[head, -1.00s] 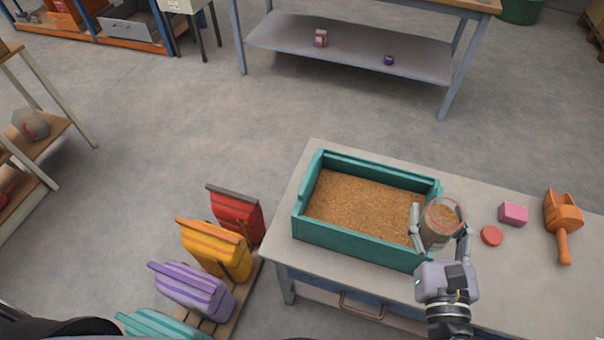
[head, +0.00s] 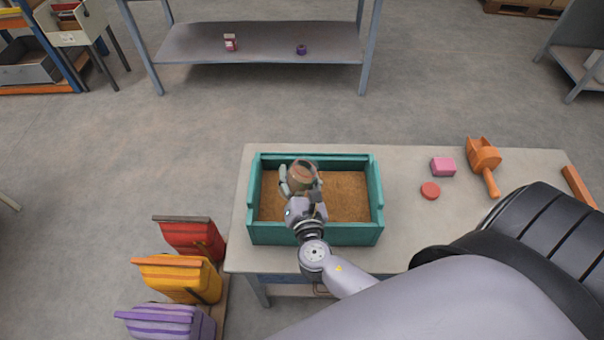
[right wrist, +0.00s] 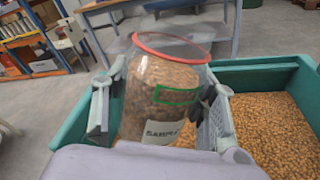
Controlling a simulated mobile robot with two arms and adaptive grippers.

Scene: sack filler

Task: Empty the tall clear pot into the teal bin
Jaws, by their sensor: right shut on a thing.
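The tall clear pot (head: 303,171) is in my right gripper (head: 302,180), above the left half of the teal bin (head: 376,198). The gripper is shut around its sides. In the right wrist view the pot (right wrist: 150,100) has an open red rim at the top, a label, and brown grains filling much of it. It leans slightly in that view, and no grains are seen falling. The teal bin (right wrist: 255,73) holds a broad bed of similar grains (right wrist: 275,120). My left gripper is not in view.
On the table (head: 405,225), right of the bin, are a red disc (head: 430,190), a pink block (head: 443,167) and an orange scoop (head: 484,157). A shelved bench (head: 265,42) stands behind.

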